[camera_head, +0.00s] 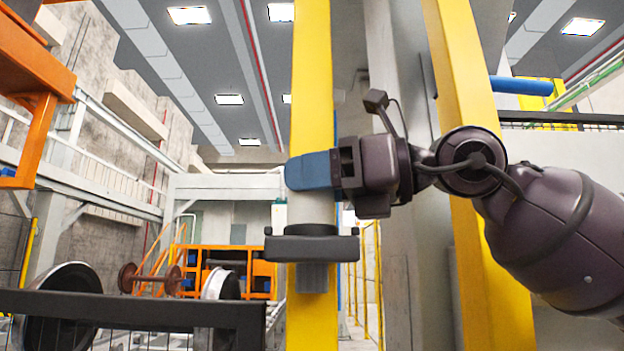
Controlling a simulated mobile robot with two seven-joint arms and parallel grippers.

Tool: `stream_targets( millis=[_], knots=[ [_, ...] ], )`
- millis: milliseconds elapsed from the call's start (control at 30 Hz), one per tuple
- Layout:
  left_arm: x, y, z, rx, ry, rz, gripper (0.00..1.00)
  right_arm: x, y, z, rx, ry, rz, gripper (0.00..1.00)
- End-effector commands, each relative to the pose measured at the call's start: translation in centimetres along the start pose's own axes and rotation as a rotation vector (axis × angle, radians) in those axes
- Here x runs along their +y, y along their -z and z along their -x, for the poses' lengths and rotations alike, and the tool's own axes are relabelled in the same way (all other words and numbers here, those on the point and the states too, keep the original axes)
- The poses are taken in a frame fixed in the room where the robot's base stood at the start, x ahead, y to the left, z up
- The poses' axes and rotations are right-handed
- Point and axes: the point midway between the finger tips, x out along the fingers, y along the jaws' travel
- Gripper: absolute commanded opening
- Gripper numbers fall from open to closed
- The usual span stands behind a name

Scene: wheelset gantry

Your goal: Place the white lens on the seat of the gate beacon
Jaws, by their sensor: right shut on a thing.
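The white lens (310,210) is a pale cylinder, upright in the middle of the head view. My right gripper (303,171) comes in from the right and is shut on the lens; its blue fingers cover the upper part. The gate beacon's seat (312,247) is a dark grey round mount on a wide bracket, with a grey stub below it. The lens is lined up above the seat, and its lower end meets the seat's raised ring in the picture. I cannot tell whether they touch. My left gripper is not in view.
A yellow post (312,70) rises behind the beacon, and another yellow post (462,70) stands behind my right arm. A dark rail (130,310) crosses the lower left. Wheelsets (68,300) and an orange rack (262,268) stand farther back. An orange frame (35,65) is at upper left.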

Motion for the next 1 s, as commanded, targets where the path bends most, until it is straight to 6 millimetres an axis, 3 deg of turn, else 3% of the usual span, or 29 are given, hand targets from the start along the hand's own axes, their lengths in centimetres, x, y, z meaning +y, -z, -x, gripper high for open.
stream_targets(
  millis=[33,67,200,633,1000],
  knots=[
    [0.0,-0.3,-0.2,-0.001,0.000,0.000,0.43,0.0,0.3,0.0,0.000,0.000,0.000,0.25],
    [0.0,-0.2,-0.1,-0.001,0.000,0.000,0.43,0.0,0.2,0.0,0.000,0.000,-0.001,0.53],
    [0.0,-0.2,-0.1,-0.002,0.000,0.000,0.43,0.0,0.1,0.0,0.000,0.000,-0.001,0.74],
    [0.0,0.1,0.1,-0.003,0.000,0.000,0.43,-0.1,-0.2,0.2,-0.001,0.001,-0.001,0.75],
    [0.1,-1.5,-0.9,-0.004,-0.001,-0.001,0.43,-0.2,0.1,7.0,-0.001,0.004,-0.002,0.75]
  ],
)
